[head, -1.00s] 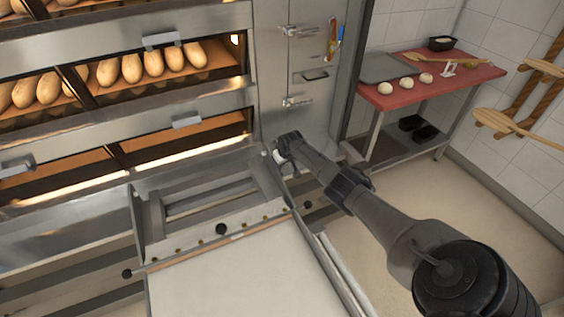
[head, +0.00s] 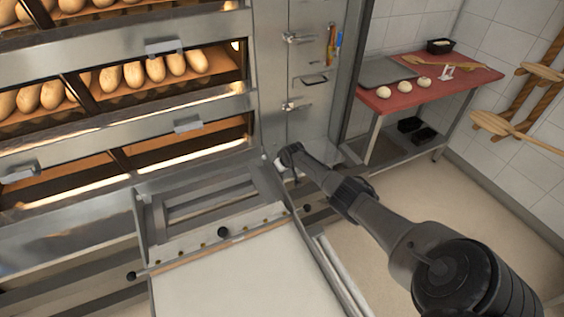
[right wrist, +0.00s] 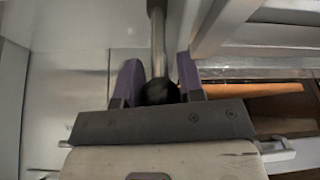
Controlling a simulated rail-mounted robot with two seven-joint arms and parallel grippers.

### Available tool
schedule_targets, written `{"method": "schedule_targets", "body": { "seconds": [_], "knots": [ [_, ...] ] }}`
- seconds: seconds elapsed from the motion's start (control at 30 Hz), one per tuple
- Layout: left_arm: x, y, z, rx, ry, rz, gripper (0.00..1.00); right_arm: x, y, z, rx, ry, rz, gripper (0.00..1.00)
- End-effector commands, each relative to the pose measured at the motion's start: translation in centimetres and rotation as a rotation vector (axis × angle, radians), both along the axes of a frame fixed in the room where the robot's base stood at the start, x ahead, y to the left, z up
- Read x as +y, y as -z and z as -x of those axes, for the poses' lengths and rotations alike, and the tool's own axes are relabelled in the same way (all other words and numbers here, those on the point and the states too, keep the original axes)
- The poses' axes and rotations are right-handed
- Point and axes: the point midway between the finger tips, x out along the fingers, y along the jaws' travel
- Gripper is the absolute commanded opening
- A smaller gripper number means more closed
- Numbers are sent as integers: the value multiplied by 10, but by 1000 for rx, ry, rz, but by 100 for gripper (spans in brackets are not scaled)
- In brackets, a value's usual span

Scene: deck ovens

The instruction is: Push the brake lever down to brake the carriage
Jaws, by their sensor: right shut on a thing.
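The carriage's metal frame (head: 160,222) stands in front of the deck oven, with a pale loading belt (head: 240,275) at its near end. In the right wrist view, the brake lever (right wrist: 158,40) is a metal rod with a dark round knob (right wrist: 160,92). My right gripper (right wrist: 158,78) is shut on this knob, with a purple finger on each side. In the head view, my right gripper (head: 281,162) is at the carriage's far right corner, and my wrist mostly hides the lever. My left gripper is in neither view.
The oven decks (head: 120,125) with loaves stand behind and left of the carriage. A steel cabinet door (head: 305,75) rises behind my right gripper. A red-topped table (head: 430,88) with dough stands at the right. The floor between table and carriage is open.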

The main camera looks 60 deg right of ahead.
Motion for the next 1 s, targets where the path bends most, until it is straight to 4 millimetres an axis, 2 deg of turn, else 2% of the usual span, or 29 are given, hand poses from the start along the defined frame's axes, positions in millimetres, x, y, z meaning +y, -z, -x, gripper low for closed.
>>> {"method": "schedule_targets", "body": {
  "seconds": [0.03, 0.1, 0.43, 0.47, 0.5, 0.7, 1.0],
  "knots": [
    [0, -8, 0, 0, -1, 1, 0, 2, -2, 3, -5, -1, 6, 0],
    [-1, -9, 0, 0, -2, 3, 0, 2, -1, 3, -17, -1, 12, 0],
    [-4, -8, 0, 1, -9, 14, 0, 2, 1, 3, -23, 0, 14, 0],
    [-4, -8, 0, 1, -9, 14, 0, 2, 1, 3, -23, 0, 14, 37],
    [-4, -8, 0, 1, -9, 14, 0, 2, 0, 3, -23, 0, 14, 41],
    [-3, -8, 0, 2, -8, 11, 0, 2, 0, 3, -23, 0, 15, 60],
    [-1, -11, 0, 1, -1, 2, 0, 2, -2, 4, -23, -1, 16, 60]
  ]
}}
